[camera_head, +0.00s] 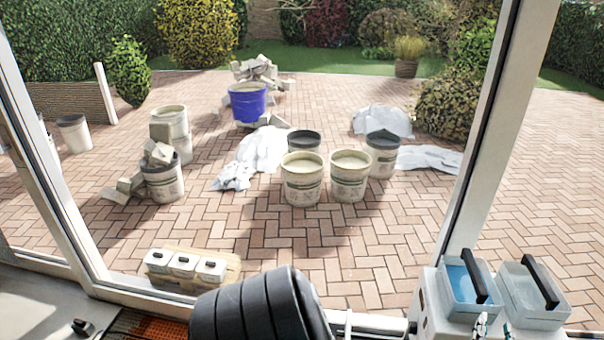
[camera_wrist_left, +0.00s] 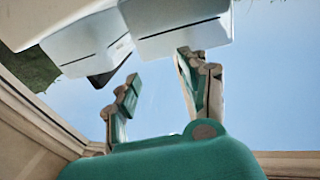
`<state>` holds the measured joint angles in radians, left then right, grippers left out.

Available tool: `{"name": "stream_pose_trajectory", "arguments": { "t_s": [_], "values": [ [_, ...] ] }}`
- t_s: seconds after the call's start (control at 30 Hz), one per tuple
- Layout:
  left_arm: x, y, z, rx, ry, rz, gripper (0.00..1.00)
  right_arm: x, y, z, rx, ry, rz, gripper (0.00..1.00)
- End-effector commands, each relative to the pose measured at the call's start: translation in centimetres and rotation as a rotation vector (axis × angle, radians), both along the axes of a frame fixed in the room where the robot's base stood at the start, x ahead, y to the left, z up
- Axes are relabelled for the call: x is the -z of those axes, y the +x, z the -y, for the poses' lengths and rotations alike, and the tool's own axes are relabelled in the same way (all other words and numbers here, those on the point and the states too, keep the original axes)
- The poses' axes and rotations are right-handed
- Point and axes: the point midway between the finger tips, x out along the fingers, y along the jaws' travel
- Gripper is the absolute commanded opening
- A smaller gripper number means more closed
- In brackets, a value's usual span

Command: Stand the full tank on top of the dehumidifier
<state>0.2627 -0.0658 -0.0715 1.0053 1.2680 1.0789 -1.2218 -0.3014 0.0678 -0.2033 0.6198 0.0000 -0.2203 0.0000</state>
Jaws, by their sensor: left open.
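A tank with blue water (camera_head: 457,285) and a black handle stands at the bottom right of the head view, on or against the white dehumidifier (camera_head: 432,303). A second, pale tank (camera_head: 537,312) with a black handle stands close to its right; no blue water shows in it. My left gripper (camera_head: 494,328) is at the bottom edge, in front of the tanks. In the left wrist view my left gripper (camera_wrist_left: 158,90) is open and empty, its green-padded fingers apart. Two pale boxes (camera_wrist_left: 85,45) (camera_wrist_left: 180,22) show beyond the fingertips. Which box is which tank I cannot tell.
A window frame (camera_head: 487,125) rises behind the dehumidifier. Three small white-lidded boxes (camera_head: 182,264) sit on a board outside.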

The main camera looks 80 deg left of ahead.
Motion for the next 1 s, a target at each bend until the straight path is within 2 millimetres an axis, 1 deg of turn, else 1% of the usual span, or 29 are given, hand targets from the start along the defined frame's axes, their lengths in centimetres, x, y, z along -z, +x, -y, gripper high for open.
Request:
{"name": "stream_pose_trajectory", "arguments": {
  "t_s": [0.03, 0.07, 0.1, 0.17, 0.2, 0.27, 0.3, 0.37, 0.4, 0.47, 0.5, 0.57, 0.6, 0.7, 0.73, 0.8, 0.83, 0.9, 1.0],
  "values": [
    [4.1, -0.9, 1.7, 0.153, 0.023, -0.057, 0.45, 0.0, 0.1, 0.1, -0.001, -0.001, 0.001, 0.6],
    [6.4, -1.3, 3.1, 0.254, 0.023, -0.089, 0.45, 0.0, 0.1, 0.1, -0.001, -0.002, 0.001, 0.6],
    [9.6, -2.2, 4.9, 0.379, 0.01, -0.143, 0.45, 0.0, 0.1, 0.3, -0.001, -0.003, 0.002, 0.6],
    [14.6, -4.4, 7.4, 0.544, -0.03, -0.244, 0.45, 0.0, 0.2, 0.5, -0.001, -0.006, 0.002, 0.6],
    [17.8, -6.4, 8.9, 0.635, -0.068, -0.319, 0.45, 0.0, 0.2, 0.6, -0.002, -0.008, 0.003, 0.6],
    [22.5, -9.9, 10.7, 0.743, -0.129, -0.438, 0.45, 0.0, 0.2, 0.8, -0.003, -0.01, 0.003, 0.6],
    [25.4, -12.7, 11.7, 0.803, -0.175, -0.523, 0.45, 0.0, 0.2, 0.9, -0.003, -0.011, 0.003, 0.6],
    [29.4, -17.2, 12.8, 0.87, -0.244, -0.655, 0.45, 0.0, 0.2, 1.0, -0.003, -0.013, 0.003, 0.6],
    [31.8, -20.5, 13.3, 0.903, -0.289, -0.745, 0.45, 0.0, 0.2, 1.1, -0.002, -0.013, 0.003, 0.6],
    [35.0, -25.7, 13.6, 0.934, -0.356, -0.885, 0.45, 0.0, 0.2, 1.2, -0.002, -0.014, 0.003, 0.6],
    [36.8, -29.2, 13.6, 0.945, -0.397, -0.975, 0.45, 0.0, 0.2, 1.2, -0.001, -0.015, 0.003, 0.6],
    [39.0, -34.3, 13.4, 0.947, -0.452, -1.104, 0.45, 0.0, 0.2, 1.3, -0.001, -0.015, 0.003, 0.6],
    [40.0, -37.4, 13.1, 0.94, -0.483, -1.183, 0.45, 0.0, 0.2, 1.3, 0.0, -0.016, 0.003, 0.6],
    [41.6, -44.0, 12.0, 0.909, -0.537, -1.346, 0.45, 0.0, 0.2, 1.3, 0.0, -0.016, 0.003, 0.6],
    [41.9, -45.5, 11.7, 0.899, -0.549, -1.385, 0.45, 0.0, 0.2, 1.3, 0.0, -0.016, 0.003, 0.6],
    [42.3, -48.2, 11.2, 0.879, -0.566, -1.452, 0.45, 0.0, 0.3, 1.3, 0.0, -0.016, 0.003, 0.6],
    [42.4, -49.1, 11.0, 0.871, -0.572, -1.475, 0.45, 0.0, 0.2, 1.3, 0.0, -0.016, 0.003, 0.6],
    [42.5, -50.2, 10.7, 0.86, -0.578, -1.504, 0.45, 0.0, 0.2, 1.3, 0.0, -0.016, 0.003, 0.6],
    [42.5, -50.7, 10.5, 0.854, -0.582, -1.517, 0.45, 0.0, 0.2, 1.3, 0.0, -0.015, 0.003, 0.6]
  ]
}}
